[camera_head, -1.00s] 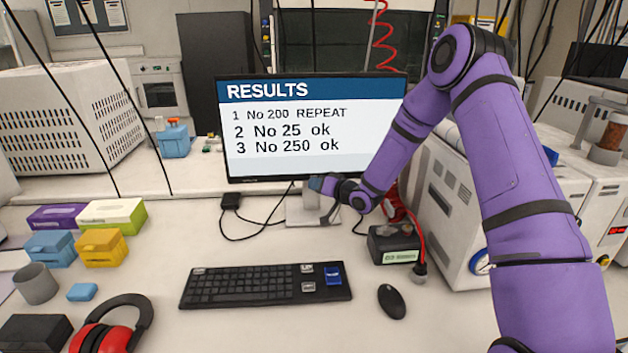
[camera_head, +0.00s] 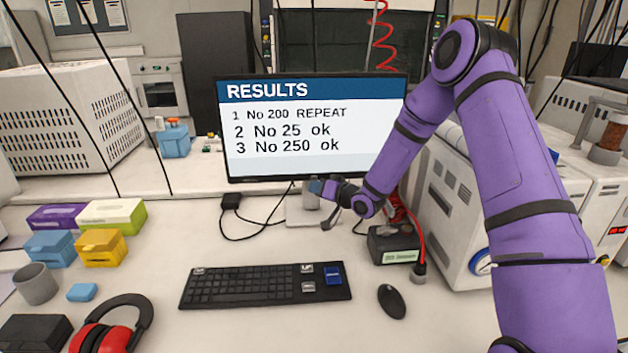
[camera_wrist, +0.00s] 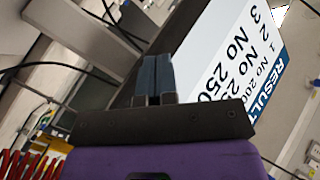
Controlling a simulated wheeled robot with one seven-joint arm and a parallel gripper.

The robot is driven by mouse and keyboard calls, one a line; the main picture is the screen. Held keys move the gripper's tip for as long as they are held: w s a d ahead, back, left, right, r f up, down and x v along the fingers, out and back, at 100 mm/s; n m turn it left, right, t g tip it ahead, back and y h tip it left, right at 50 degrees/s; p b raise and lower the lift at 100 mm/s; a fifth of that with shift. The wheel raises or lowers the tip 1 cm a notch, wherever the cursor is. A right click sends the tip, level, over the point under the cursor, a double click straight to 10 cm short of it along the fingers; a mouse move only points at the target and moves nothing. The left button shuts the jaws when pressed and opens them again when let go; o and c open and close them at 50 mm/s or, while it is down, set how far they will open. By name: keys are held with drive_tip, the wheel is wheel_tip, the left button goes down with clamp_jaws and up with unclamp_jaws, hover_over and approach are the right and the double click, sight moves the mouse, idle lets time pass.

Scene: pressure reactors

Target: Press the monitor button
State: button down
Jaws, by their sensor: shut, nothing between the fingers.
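The monitor (camera_head: 300,160) stands at the back of the bench and shows RESULTS with three lines on a lit screen. My gripper (camera_head: 313,186) is in front of the monitor stand (camera_head: 300,212), just below the screen's lower edge. In the wrist view, my gripper (camera_wrist: 154,60) shows its blue fingers side by side, shut and empty. The monitor (camera_wrist: 222,60) appears tilted there, its dark lower bezel close to the fingertips. I cannot tell whether they touch it. No button can be made out in either view.
A keyboard (camera_head: 265,285) and a mouse (camera_head: 391,300) lie in front of the monitor. A dark box (camera_head: 393,245) with a red cable stands to the right of the stand. Small boxes, a mug (camera_head: 36,283) and red ear defenders (camera_head: 108,325) are at the left.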

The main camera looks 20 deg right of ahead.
drive_tip(key=shift+s+a, duration=0.25)
drive_tip(key=shift+s, duration=0.9)
drive_tip(key=shift+s+a, duration=0.2)
drive_tip(key=shift+s, duration=0.9)
drive_tip(key=shift+r, duration=0.1)
drive_tip(key=s+d+r+n+g+h, duration=0.1)
drive_tip(key=s+d+r+g+h, duration=0.15)
drive_tip(key=s+r+h, duration=0.55)
drive_tip(key=s+d+r+g+h, duration=0.1)
drive_tip(key=s+d+r, duration=0.4)
drive_tip(key=r, duration=0.8)
drive_tip(key=s+r+g, duration=0.2)
drive_tip(key=s+r, duration=0.1)
drive_tip(key=s, duration=1.2)
drive_tip(key=s+r+g, duration=0.3)
drive_tip(key=s, duration=1.1)
drive_tip(key=shift+s+a+r, duration=0.2)
drive_tip(key=shift+s+a, duration=0.05)
drive_tip(key=shift+s, duration=0.15)
